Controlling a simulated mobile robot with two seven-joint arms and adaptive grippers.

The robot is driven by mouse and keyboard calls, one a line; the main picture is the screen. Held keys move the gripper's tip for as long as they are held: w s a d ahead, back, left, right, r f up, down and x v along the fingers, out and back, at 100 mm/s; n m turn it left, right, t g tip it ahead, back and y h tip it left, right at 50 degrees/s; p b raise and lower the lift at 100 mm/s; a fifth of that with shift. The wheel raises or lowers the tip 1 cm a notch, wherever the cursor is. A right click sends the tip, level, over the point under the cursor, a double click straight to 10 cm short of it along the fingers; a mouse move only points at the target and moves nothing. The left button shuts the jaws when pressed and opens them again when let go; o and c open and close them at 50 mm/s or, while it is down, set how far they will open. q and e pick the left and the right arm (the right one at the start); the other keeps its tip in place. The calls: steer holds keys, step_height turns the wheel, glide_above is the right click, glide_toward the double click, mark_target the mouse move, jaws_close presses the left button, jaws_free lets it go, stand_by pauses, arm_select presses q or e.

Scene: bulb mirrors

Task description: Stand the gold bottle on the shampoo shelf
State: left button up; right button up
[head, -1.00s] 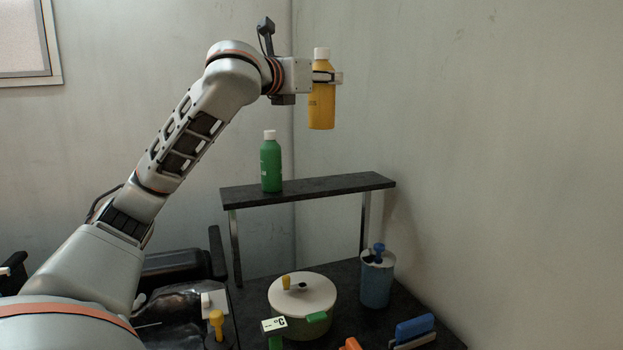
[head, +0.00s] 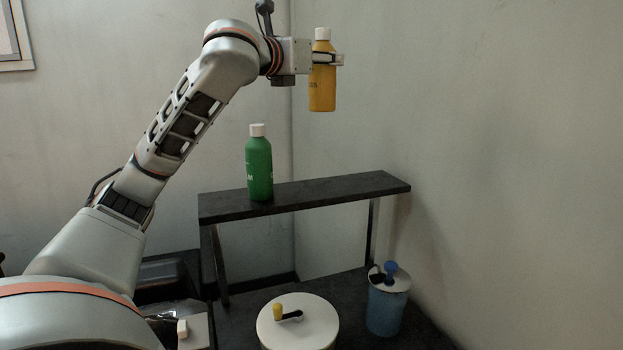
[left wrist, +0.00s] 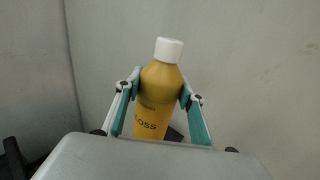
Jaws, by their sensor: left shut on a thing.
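The gold bottle (head: 322,88) with a white cap is upright in the air above the shelf. My left gripper (head: 328,60) is shut on its upper body. In the left wrist view the gold bottle (left wrist: 155,100) sits between both fingers (left wrist: 163,95), its cap free and the letters "OSS" showing. The dark shelf (head: 330,192) stands on metal legs in the corner, with a clear gap below the gold bottle. My right gripper is in no view.
A green bottle (head: 259,165) with a white cap stands on the shelf's left part. The shelf's middle and right are bare. Below stand a white-lidded pot (head: 298,325) and a blue canister (head: 387,305). Walls (head: 480,150) close off the back and right.

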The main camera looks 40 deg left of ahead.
arm_select(q)
step_height(320, 180, down, 20)
steer(key=b, duration=0.3)
steer(key=shift+r+b, duration=0.2)
steer(key=shift+b, duration=0.15)
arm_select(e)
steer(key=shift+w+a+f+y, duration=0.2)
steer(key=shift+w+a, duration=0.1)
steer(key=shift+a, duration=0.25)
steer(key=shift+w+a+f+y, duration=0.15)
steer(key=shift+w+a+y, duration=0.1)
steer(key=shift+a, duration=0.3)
arm_select(q)
steer(key=shift+s, duration=0.1)
steer(key=shift+f, duration=0.15)
steer(key=o, duration=1.5)
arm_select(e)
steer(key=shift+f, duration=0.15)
